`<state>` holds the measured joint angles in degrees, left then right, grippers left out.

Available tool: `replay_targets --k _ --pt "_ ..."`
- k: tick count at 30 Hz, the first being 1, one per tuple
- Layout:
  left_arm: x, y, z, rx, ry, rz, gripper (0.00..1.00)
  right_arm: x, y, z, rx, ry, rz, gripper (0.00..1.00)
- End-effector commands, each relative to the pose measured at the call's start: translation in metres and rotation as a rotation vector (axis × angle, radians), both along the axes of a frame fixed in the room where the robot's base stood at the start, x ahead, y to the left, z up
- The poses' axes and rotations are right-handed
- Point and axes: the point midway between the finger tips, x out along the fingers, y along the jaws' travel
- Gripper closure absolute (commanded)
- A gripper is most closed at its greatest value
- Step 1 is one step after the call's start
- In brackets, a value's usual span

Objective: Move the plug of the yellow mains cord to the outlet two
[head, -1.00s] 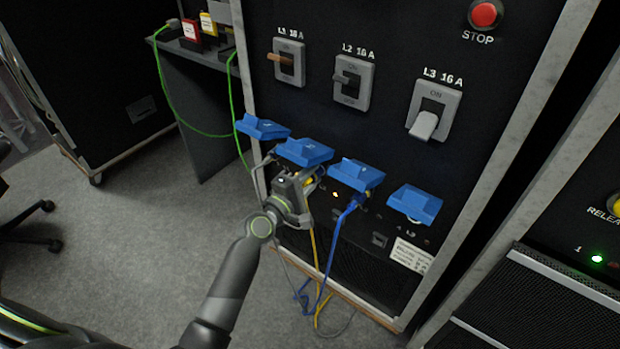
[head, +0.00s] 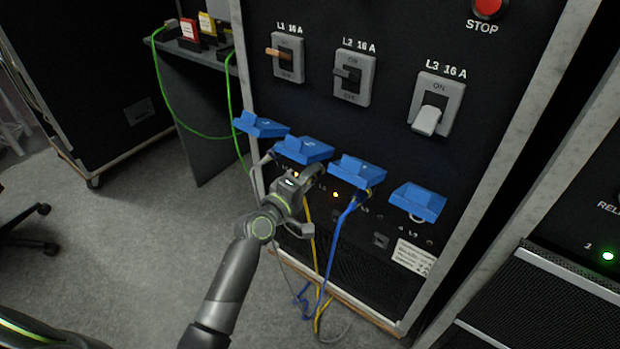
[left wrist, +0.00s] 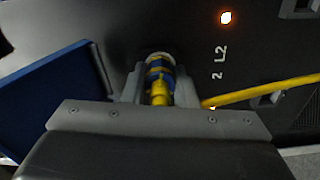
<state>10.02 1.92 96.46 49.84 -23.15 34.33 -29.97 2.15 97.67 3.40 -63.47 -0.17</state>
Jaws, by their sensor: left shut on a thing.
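My left gripper (head: 312,203) is at the second outlet from the left on the black panel, under its raised blue cover (head: 303,150). In the left wrist view it is shut on the yellow and blue plug (left wrist: 158,84), which points at a round socket whose rim shows at its tip. The marking "2 L2" (left wrist: 218,64) is beside this socket. I cannot tell how deep the plug sits. The yellow cord (head: 314,251) hangs down from the gripper. The plug is hidden in the head view. My right gripper is not in view.
A blue cord (head: 338,232) is plugged in at the third outlet and hangs close by. A pale plug (head: 262,160) is under the first cover. The fourth cover (head: 417,202) is at the right. L1, L2 and L3 switches (head: 436,104) are above.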

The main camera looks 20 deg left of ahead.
Motion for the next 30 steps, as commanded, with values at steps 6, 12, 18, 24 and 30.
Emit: replay_targets --k 6,12,18,24,30 --pt "0.002 -0.0013 0.0061 0.006 -0.014 0.0 1.0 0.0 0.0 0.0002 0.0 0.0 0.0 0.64" --pt "0.0015 -0.001 0.0048 0.005 -0.012 -0.001 0.54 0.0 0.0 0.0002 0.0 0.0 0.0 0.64" --pt "0.0009 -0.0006 0.0022 0.007 -0.005 -0.001 0.49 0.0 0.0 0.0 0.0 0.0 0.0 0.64" --pt "0.0006 -0.0004 0.0012 0.006 -0.003 0.0 0.49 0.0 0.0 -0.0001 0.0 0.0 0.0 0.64" --pt "-0.0044 0.0017 0.001 0.007 -0.004 0.0 0.49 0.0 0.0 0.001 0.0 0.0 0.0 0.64"
